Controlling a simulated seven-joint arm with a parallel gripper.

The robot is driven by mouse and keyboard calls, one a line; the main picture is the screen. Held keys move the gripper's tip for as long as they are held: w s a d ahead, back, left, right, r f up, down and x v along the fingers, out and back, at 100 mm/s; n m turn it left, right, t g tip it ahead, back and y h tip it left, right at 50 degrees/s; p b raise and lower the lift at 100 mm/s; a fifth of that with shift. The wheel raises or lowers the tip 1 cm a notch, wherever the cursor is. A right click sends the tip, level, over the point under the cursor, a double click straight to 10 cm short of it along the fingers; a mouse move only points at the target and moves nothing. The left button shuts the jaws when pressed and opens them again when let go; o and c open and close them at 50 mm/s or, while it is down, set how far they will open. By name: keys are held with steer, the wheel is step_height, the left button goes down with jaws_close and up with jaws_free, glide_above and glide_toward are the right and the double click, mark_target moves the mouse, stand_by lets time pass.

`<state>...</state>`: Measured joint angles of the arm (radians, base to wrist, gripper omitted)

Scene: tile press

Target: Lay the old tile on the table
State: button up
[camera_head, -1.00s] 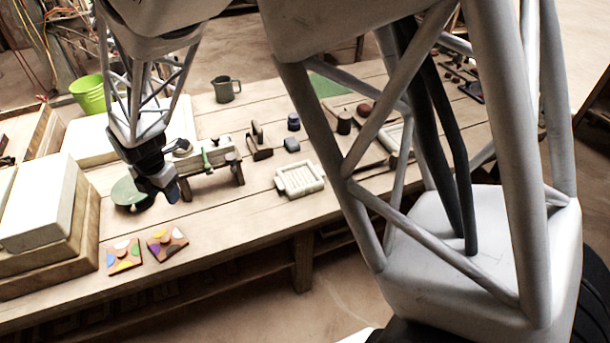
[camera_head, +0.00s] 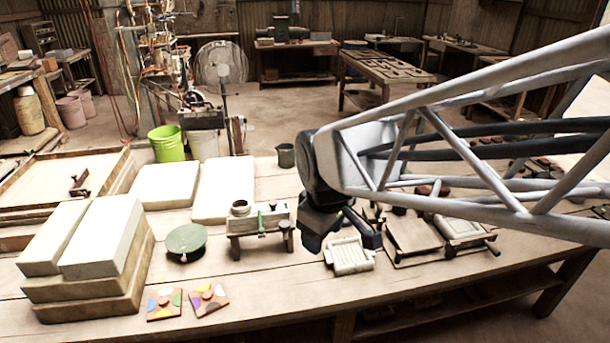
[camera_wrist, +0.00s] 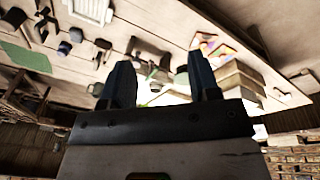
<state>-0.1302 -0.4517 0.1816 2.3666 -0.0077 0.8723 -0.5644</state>
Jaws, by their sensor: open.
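Two square tiles with coloured patterns lie flat side by side near the table's front edge at left in the head view: a left tile (camera_head: 164,303) and a right tile (camera_head: 208,298). I cannot tell which one is the old tile. My gripper (camera_head: 341,240) is open and points down over the table, right of the tiles and apart from them, near a pale slotted tray (camera_head: 348,257). In the wrist view its two fingers (camera_wrist: 160,80) stand apart with nothing held between them. Tile colours (camera_wrist: 206,42) show beyond the right finger there.
The wooden table (camera_head: 270,290) has free room along its front. A green round plate (camera_head: 186,239), a small bench device (camera_head: 262,222), stacked pale blocks (camera_head: 100,238) and flat boards (camera_head: 416,236) stand around. A dark green mug (camera_head: 286,155) stands behind.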

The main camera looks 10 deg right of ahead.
steer(key=s+d+r+m, duration=0.1)
steer(key=s+d+m, duration=0.1)
steer(key=s+m, duration=0.2)
steer(key=s+d+m, duration=0.3)
steer(key=s+m, duration=0.1)
steer(key=s, duration=0.2)
steer(key=shift+s+d+r+t, duration=0.25)
steer(key=shift+s+r+t, duration=0.05)
steer(key=shift+r, duration=0.1)
